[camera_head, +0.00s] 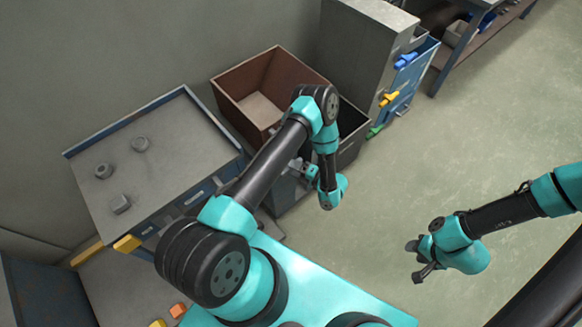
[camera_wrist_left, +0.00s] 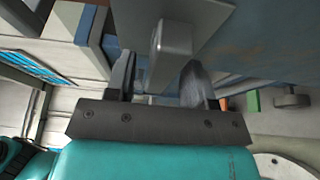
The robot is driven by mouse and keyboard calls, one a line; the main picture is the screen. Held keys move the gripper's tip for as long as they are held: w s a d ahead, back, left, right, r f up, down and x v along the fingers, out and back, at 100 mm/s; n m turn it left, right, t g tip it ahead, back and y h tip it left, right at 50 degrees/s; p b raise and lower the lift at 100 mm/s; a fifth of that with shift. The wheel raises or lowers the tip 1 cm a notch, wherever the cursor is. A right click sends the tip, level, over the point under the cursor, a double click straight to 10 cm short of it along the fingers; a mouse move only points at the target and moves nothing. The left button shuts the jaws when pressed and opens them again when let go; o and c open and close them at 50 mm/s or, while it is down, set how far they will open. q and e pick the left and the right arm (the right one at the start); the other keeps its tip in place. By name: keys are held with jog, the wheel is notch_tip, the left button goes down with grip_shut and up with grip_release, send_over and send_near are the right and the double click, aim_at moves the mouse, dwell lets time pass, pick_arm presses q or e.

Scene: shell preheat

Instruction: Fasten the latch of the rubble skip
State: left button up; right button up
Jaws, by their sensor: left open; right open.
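My left gripper (camera_head: 308,172) is open at the side of a grey-blue bin (camera_head: 282,192), seemingly the rubble skip, which my arm partly hides. In the left wrist view its two fingers (camera_wrist_left: 158,78) stand on either side of a light grey lever-like block (camera_wrist_left: 172,45), probably the latch. The block projects from a grey plate (camera_wrist_left: 205,22) on a blue-grey wall (camera_wrist_left: 265,45). I cannot tell whether the fingers touch it, or whether the latch is fastened. My right gripper (camera_head: 424,262) is open and empty over the floor at the right.
A brown open box (camera_head: 235,82) and a dark grey bin (camera_head: 352,150) stand behind my left arm. A grey cabinet (camera_head: 358,50) has blue, yellow and green handles. A workbench (camera_head: 170,175) with several grey parts is at left. The floor (camera_head: 480,130) at right is clear.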

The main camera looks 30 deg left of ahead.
pick_arm(q)
jog(key=shift+a, duration=0.6)
jog(key=shift+c, duration=0.4)
grip_shut()
